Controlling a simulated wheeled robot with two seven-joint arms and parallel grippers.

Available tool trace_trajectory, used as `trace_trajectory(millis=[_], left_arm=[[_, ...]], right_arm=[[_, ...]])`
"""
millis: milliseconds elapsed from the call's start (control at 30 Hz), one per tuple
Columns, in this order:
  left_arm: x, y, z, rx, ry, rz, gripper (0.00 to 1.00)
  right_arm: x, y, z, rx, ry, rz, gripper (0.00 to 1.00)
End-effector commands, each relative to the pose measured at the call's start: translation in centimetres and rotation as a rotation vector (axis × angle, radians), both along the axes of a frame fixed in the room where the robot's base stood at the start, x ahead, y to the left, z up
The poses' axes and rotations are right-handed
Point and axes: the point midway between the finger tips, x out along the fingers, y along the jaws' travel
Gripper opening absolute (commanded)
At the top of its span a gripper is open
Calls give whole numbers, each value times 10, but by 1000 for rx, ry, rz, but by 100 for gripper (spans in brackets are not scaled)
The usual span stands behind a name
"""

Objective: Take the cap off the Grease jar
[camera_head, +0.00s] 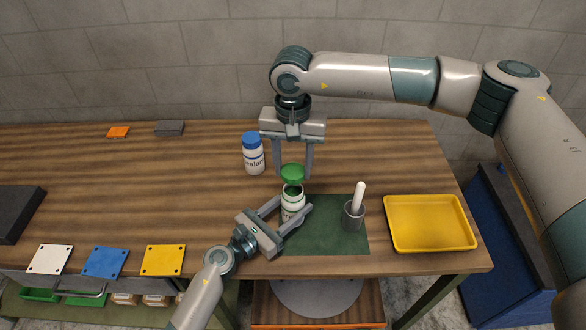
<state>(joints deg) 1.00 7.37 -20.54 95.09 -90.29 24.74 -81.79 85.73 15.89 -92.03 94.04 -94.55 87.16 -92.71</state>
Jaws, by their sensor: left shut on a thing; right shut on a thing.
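The Grease jar (292,199) is a white jar standing at the upper left part of the dark green mat (335,238). My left gripper (291,209) is shut around the jar's body from the front left. The green cap (292,173) is above the jar, tilted, with the jar's dark open mouth showing below it. My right gripper (293,174) points down from above and is shut on the cap. The jar's label is mostly hidden by the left gripper.
A white jar with a blue cap (253,154) stands behind and left of the Grease jar. A grey cup (353,214) with a white-handled tool stands on the mat's right side. A yellow tray (430,224) lies at the right.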

Motion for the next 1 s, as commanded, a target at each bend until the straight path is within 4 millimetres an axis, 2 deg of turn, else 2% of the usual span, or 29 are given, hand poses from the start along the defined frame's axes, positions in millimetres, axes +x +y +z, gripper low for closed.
trace_trajectory(millis=[100,133,200,233,667,867,1000], left_arm=[[0,0,-1,1,1,-1,0],[0,0,-1,1,1,-1,49],[0,0,-1,1,1,-1,66],[0,0,-1,1,1,-1,68],[-3,4,-1,1,0,0,68],[-18,18,-3,2,1,0,68],[-34,35,-4,4,1,0,68]], right_arm=[[0,0,0,0,0,0,16],[0,0,0,0,0,0,16],[0,0,0,0,0,0,16],[0,0,0,0,0,0,16],[0,0,-2,0,-1,0,16],[0,0,-7,0,-1,0,16],[0,0,-12,0,-1,0,16]])
